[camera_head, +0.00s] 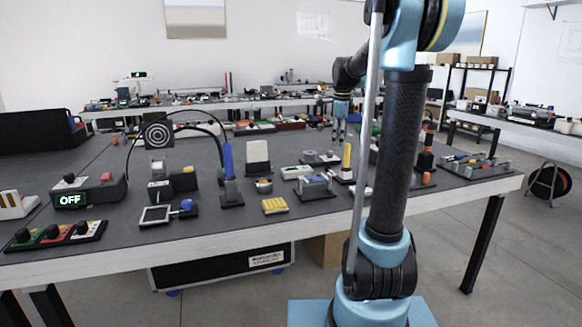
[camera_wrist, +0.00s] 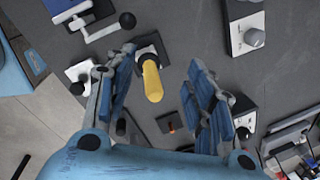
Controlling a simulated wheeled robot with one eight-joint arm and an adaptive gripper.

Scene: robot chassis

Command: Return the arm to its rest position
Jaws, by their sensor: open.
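My gripper (camera_wrist: 162,60) is open and empty in the wrist view, with its two blue-padded fingers spread apart. A yellow handle (camera_wrist: 152,82) on a dark base shows in the gap between the fingers, and no finger visibly touches it. In the head view my gripper (camera_head: 340,128) hangs fingers-down over the far part of the dark table, behind the yellow handle (camera_head: 347,157). My arm (camera_head: 397,150) rises at the right of the head view and bends back down towards the table. Its top is cut off by the picture edge.
The dark table (camera_head: 110,220) carries several devices. A blue upright handle (camera_head: 228,160), a black box reading OFF (camera_head: 105,192) and a yellow block (camera_head: 275,205) stand on it. A cable reel (camera_head: 548,182) is on the floor at right. Open floor lies right of the table.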

